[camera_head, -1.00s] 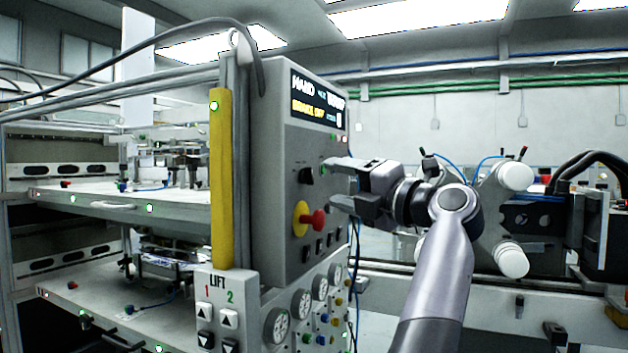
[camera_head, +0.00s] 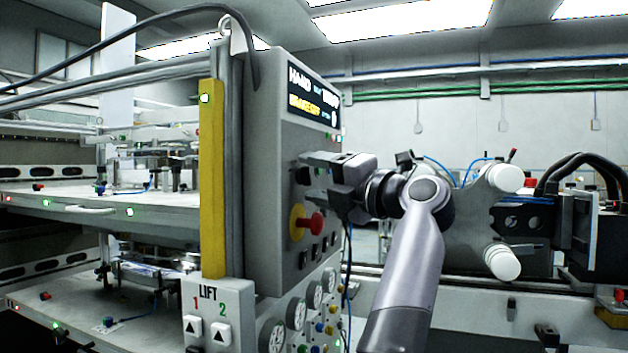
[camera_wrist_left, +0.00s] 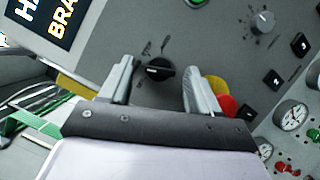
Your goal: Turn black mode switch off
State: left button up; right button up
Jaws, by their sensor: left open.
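The black mode switch (camera_head: 303,175) is a small rotary knob on the grey control panel (camera_head: 267,200), below the display. In the left wrist view the black knob (camera_wrist_left: 155,70) has printed marks around its upper left side. My left gripper (camera_head: 316,174) is in front of the panel, pointing at the knob. Its open fingers (camera_wrist_left: 160,76) appear on either side of the knob in the left wrist view, with nothing held. The lower finger is partly hidden in the head view. I cannot tell whether the fingers touch the knob. My right gripper is not in view.
A red and yellow emergency stop (camera_head: 312,224) sits just below the switch, close to the right finger in the wrist view. A grey knob (camera_wrist_left: 262,22), black buttons and gauges (camera_wrist_left: 290,115) lie around. A yellow post (camera_head: 213,180) stands left of the panel.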

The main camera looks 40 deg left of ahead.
pick_arm(q)
jog(key=c, duration=1)
jog(key=shift+c, duration=0.2)
jog(key=shift+n, duration=0.3)
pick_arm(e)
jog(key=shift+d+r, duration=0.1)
pick_arm(q)
jog(key=n+g+y+p, duration=0.1)
jog(key=n, duration=0.2)
jog(key=shift+w, duration=0.1)
jog(key=n+g+y, duration=0.1)
jog(key=n, duration=0.2)
jog(key=shift+f+p, duration=0.1)
jog(key=shift+p, duration=0.25)
jog(key=n+g, duration=0.2)
jog(key=n, duration=0.1)
jog(key=shift+w+y+p, duration=0.1)
jog(key=shift+y+p, duration=0.2)
jog(key=shift+f+n, duration=0.1)
jog(key=shift+n, duration=0.7)
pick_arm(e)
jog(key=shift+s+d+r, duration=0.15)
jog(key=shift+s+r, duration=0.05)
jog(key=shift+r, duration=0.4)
pick_arm(q)
jog(key=shift+n+g, duration=0.3)
jog(key=shift+g, duration=0.1)
